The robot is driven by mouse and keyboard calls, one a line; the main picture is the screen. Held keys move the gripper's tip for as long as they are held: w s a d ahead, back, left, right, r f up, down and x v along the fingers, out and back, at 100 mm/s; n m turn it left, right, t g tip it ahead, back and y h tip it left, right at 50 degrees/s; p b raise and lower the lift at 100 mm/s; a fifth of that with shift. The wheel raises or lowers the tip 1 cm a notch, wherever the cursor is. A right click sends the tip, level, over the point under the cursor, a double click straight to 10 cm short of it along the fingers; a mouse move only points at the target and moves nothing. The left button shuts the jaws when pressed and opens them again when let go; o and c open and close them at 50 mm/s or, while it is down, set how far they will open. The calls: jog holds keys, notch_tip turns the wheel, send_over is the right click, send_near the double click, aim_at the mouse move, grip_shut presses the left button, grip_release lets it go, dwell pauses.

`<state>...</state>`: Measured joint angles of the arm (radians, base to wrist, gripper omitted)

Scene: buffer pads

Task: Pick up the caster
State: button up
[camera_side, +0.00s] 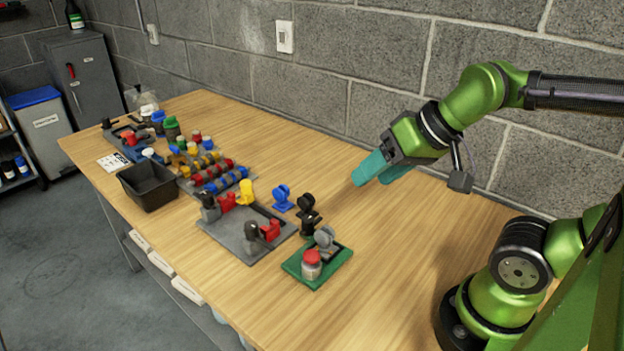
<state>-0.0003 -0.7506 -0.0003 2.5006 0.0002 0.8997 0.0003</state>
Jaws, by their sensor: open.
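Several caster-like pieces, each a round wheel shape on a small base, stand near the middle of the table. One is a blue caster (282,197) and another a black caster (307,214). A grey caster (325,238) stands at the back of a green pad (334,262), behind a jar. I cannot tell which one the task means. My gripper (368,178) has teal fingers and is open and empty. It hangs above the table, to the right of these pieces and apart from them.
A jar with a red lid (311,264) stands on the green pad. A grey tray (240,240) with red, yellow and black parts lies to the left. A black bin (147,186) and several coloured parts are farther left. The right wood table (400,260) is clear; a block wall stands behind.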

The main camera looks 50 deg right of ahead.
dwell(0.4)
jog(key=shift+o, duration=0.6)
jog(key=n+g+h, duration=0.2)
jog(key=n+g, duration=0.2)
jog(key=g, duration=0.3)
send_over(326, 230)
notch_tip(326, 230, down, 6)
jog(key=f, duration=1)
jog(key=shift+w+d+f, duration=0.1)
jog(key=shift+d+f, duration=0.15)
jog(key=shift+f, duration=0.15)
jog(key=shift+a+f, duration=0.15)
jog(key=shift+f, duration=1.2)
jog(key=shift+a+f, duration=0.1)
jog(key=shift+f, duration=1.25)
jog(key=shift+c, duration=0.3)
